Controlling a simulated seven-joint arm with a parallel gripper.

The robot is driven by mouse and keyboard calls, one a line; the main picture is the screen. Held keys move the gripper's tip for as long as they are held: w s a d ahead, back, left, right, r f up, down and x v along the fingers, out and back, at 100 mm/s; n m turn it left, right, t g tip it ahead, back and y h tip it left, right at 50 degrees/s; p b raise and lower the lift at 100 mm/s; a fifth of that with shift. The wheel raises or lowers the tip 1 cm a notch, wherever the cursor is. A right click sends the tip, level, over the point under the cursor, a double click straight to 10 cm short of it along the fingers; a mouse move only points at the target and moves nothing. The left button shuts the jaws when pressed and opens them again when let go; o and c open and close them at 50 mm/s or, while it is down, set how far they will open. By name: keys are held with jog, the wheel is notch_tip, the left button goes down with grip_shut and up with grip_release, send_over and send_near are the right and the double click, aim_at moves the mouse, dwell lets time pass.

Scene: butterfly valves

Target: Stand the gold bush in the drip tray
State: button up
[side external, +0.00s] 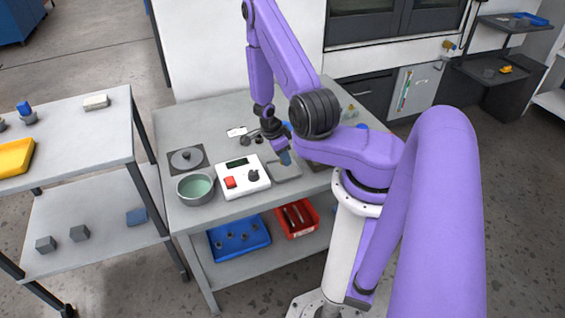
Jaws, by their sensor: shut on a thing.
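My gripper (285,158) points down over the right part of the table, just behind a shallow grey tray (287,174) that looks like the drip tray. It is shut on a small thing. The thing is too small and too covered to make out, and only blue-grey shows at the fingertips. I cannot tell whether it touches the tray. I cannot pick out the gold bush for certain in this view.
Left of that are a bowl of green liquid (195,188) and a dark plate with a grey lid (187,160). Small dark parts (250,139) lie behind. The table's back left is clear.

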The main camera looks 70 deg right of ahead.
aim_at(282, 170)
jog(key=shift+w+d+f, duration=0.15)
jog(key=shift+w+f, duration=0.05)
jog(key=shift+f, duration=1.65)
jog(key=shift+f, duration=0.2)
jog(key=o, duration=1.1)
jog(key=shift+r, duration=0.1)
